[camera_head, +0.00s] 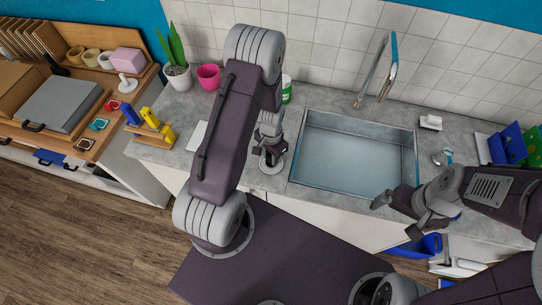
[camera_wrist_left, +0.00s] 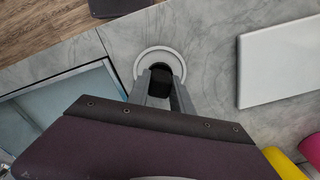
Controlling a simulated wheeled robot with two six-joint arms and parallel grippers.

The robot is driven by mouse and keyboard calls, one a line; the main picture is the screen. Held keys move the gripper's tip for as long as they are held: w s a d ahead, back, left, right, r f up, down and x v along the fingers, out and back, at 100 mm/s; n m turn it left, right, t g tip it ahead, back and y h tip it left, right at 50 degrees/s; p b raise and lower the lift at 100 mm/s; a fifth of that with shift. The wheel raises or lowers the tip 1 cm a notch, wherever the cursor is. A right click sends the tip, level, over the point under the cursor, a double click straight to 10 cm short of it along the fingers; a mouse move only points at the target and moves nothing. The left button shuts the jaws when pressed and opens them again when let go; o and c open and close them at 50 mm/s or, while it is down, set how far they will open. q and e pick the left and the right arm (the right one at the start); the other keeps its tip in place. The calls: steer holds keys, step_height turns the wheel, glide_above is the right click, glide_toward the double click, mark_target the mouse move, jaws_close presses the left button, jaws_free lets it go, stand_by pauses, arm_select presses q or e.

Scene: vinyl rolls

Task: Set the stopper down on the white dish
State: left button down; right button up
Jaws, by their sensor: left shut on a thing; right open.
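The white dish (camera_wrist_left: 141,64) is a small round saucer on the grey counter, seen in the left wrist view. In the head view its rim (camera_head: 264,168) shows just left of the sink, partly hidden by my left gripper. My left gripper (camera_wrist_left: 160,86) is over the dish and shut on the black stopper (camera_wrist_left: 160,73). The stopper lies within the dish's outline from above; whether it touches the dish I cannot tell. My left gripper also shows in the head view (camera_head: 270,150). My right gripper (camera_head: 397,207) is open and empty in front of the sink's right side.
The steel sink (camera_head: 350,160) with its tap (camera_head: 375,75) is right of the dish. A white flat board (camera_wrist_left: 280,58) lies beside the dish. A pink pot (camera_head: 208,76), a plant (camera_head: 177,72) and a green-and-white container (camera_head: 286,92) stand behind.

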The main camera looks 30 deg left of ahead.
arm_select(q)
steer(key=shift+f, duration=0.15)
jaws_free()
stand_by(0.5)
stand_by(0.4)
steer(key=shift+r+p, duration=3.85)
steer(key=shift+r, duration=0.75)
steer(key=shift+f, duration=0.2)
